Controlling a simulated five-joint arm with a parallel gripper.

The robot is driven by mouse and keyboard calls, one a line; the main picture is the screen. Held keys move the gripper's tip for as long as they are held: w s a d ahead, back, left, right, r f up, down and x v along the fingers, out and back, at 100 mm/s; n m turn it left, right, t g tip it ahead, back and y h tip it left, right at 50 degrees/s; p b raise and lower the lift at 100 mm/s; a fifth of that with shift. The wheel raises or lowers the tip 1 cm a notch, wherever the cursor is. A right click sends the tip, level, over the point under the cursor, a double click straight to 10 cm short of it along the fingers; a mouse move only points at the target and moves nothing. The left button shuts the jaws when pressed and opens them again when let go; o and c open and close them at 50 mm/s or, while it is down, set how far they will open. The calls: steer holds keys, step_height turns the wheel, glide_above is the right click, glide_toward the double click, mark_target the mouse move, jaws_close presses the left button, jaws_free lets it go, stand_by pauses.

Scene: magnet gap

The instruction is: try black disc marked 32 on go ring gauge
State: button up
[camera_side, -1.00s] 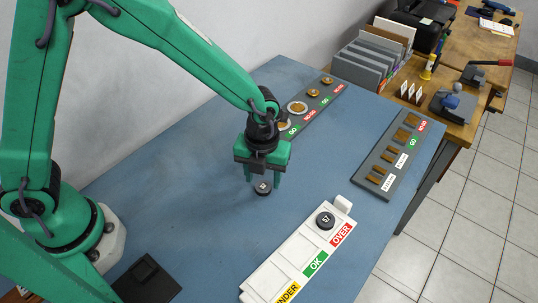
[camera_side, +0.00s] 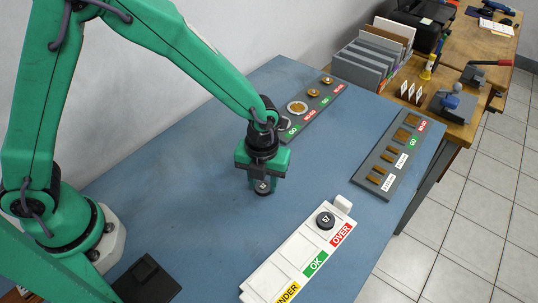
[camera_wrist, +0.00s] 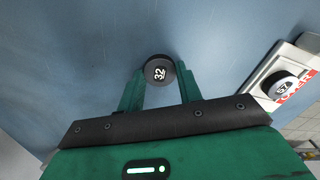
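The black disc marked 32 (camera_side: 262,188) is on the blue table below my gripper (camera_side: 262,184). In the wrist view the disc (camera_wrist: 159,71) lies between the two fingertips of my gripper (camera_wrist: 159,75), its number facing up. The fingers are apart, one on each side of it; I cannot tell whether they touch it.
The no-go ring (camera_side: 297,107) and brass pieces share the grey board (camera_side: 307,128). A white sorting tray (camera_side: 268,277) at front right holds a disc marked 57 (camera_side: 325,220) near OVER. Another gauge board (camera_side: 374,193) lies at right. The table's middle is clear.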

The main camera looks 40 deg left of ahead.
steer(key=shift+r, duration=0.1)
steer(key=shift+r, duration=2.4)
steer(key=w+a+n, duration=0.1)
steer(key=w, duration=0.2)
steer(key=w+a+n, duration=0.1)
steer(key=w, duration=0.3)
steer(key=w+a+r, duration=0.1)
steer(key=w, duration=0.2)
steer(key=shift+w+a+r+n, duration=0.15)
steer(key=shift+w+n, duration=0.1)
steer(key=shift+n, duration=0.15)
steer(key=w+a+n, duration=0.1)
steer(key=w+a, duration=0.1)
steer(key=w+a+n, duration=0.1)
steer(key=w+a, duration=0.1)
steer(key=w, duration=0.1)
steer(key=w+a+r, duration=0.1)
steer(key=w, duration=0.2)
steer(key=shift+w+a+n, duration=0.2)
steer(key=shift+a+n, duration=0.2)
steer(key=shift+w+a, duration=0.45)
steer(key=shift+a, duration=0.05)
steer(key=shift+f, duration=0.15)
